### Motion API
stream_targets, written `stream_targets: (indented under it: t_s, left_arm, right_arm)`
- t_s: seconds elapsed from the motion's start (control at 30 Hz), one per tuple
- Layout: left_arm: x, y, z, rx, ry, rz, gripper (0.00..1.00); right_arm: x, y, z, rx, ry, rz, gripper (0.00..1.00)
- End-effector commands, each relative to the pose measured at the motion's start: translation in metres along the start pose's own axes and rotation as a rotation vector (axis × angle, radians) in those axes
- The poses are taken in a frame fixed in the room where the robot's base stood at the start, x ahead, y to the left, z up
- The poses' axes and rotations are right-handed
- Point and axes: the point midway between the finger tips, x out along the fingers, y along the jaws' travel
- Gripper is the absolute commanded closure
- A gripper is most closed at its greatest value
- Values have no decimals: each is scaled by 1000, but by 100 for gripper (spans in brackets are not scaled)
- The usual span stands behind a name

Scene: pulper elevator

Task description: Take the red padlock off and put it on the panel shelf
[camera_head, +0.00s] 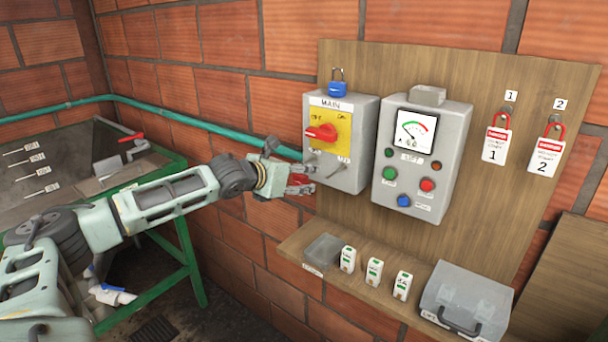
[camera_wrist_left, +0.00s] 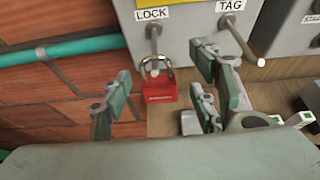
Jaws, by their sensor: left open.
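The red padlock (camera_wrist_left: 160,88) hangs by its shackle from the peg under the LOCK label in the left wrist view. In the head view a little red (camera_head: 298,180) shows among the fingers of my left gripper (camera_head: 306,178), which partly hides it. My left gripper (camera_wrist_left: 163,82) is open. Its fingers stand on either side of the padlock in the picture, and I see no grip on it. The peg is on the lower front of the grey MAIN switch box (camera_head: 367,120). The wooden panel shelf (camera_head: 292,243) runs below. My right gripper is not in view.
The shelf holds a grey tray (camera_head: 322,250), several small white devices (camera_head: 374,271) and a grey case (camera_head: 466,300). A second peg (camera_wrist_left: 238,42) sticks out under the TAG label. A green pipe (camera_head: 225,131) runs behind.

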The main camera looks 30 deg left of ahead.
Motion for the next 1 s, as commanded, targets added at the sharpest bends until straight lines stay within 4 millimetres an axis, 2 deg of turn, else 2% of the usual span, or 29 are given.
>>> stream_targets:
  t_s: [0.17,0.43,1.0]
  left_arm:
    - [16,0,0,-1,1,0,45]
    - [18,1,-2,0,1,1,46]
    - [18,1,-2,0,1,1,96]
  right_arm:
    - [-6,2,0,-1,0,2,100]
    - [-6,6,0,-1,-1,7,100]
    - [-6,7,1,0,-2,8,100]
